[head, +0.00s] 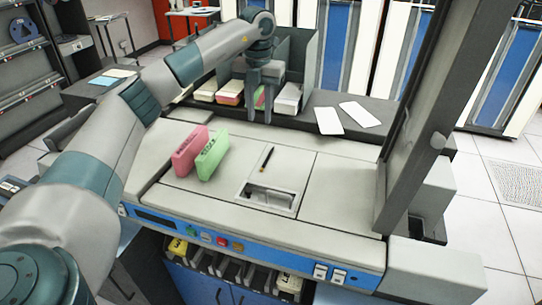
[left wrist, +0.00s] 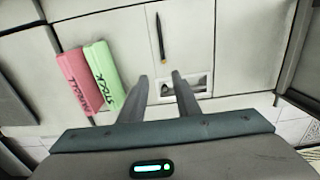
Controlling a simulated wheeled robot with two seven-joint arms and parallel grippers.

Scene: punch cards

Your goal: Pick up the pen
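The pen (head: 267,158) is a thin dark stick lying on the light grey top of the machine, just behind a rectangular recess. It also shows in the left wrist view (left wrist: 161,38), beyond the fingertips. My left gripper (head: 260,119) reaches over the far side of the machine, apart from the pen and farther back. In the left wrist view, its two fingers (left wrist: 159,77) are spread with nothing between them, so it is open and empty. My right gripper is not in view.
A pink card deck (head: 190,151) and a green one (head: 212,155) stand left of the pen. The recess (head: 268,197) is in front of it. Card stacks (head: 229,92) sit in a rear tray. A dark grey upright (head: 425,110) rises on the right. White cards (head: 328,121) lie behind.

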